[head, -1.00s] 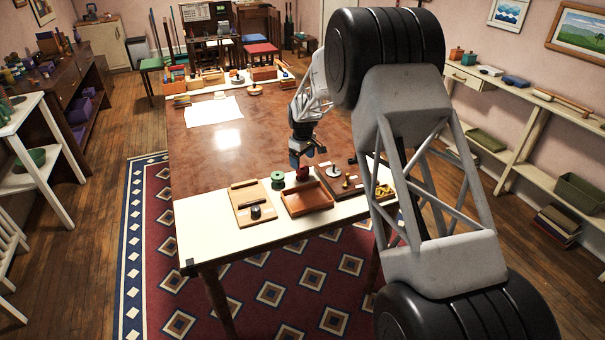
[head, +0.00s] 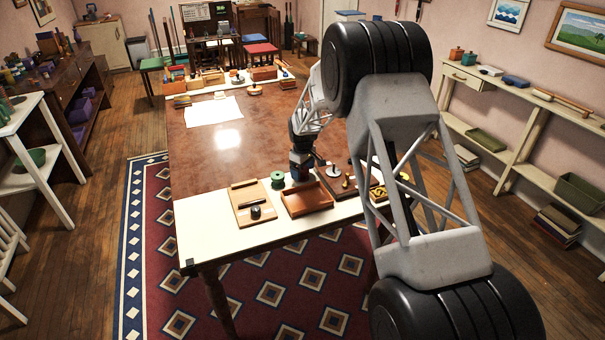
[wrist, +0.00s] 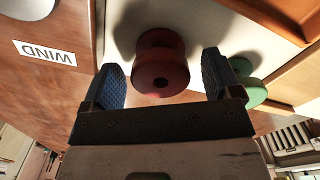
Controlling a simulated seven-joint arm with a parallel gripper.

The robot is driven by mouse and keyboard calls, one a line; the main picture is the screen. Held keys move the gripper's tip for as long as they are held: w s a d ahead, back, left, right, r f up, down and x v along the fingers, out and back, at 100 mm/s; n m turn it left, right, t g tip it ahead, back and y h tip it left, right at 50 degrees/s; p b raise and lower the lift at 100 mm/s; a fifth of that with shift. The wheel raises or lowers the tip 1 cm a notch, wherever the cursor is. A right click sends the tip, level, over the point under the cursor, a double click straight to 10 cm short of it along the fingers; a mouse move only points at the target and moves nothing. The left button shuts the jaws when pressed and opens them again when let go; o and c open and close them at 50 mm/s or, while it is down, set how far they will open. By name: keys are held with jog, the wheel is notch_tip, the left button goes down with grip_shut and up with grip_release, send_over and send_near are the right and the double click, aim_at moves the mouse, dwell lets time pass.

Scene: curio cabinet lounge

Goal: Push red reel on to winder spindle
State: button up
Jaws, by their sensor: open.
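The red reel (wrist: 162,70) stands on the pale strip of the table, its holed end facing my wrist camera. My gripper (wrist: 160,62) is open, with one blue finger on each side of the reel. Small gaps show between the fingers and the reel, so it is not gripped. In the head view my gripper (head: 300,168) is low over the table and hides the reel. The winder (head: 326,187) looks to be the dark board just right of it, with a silver disc on top. I cannot make out its spindle clearly. A WIND label (wrist: 45,52) shows in the wrist view.
A green reel (head: 277,179) stands close on the left; in the wrist view the green reel (wrist: 248,88) is just beyond the right finger. An orange tray (head: 307,198) and a wooden board (head: 252,204) lie in front. The brown tabletop (head: 240,160) behind is largely clear.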

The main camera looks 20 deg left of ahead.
jog(key=shift+c, duration=0.3)
jog(key=c, duration=0.9)
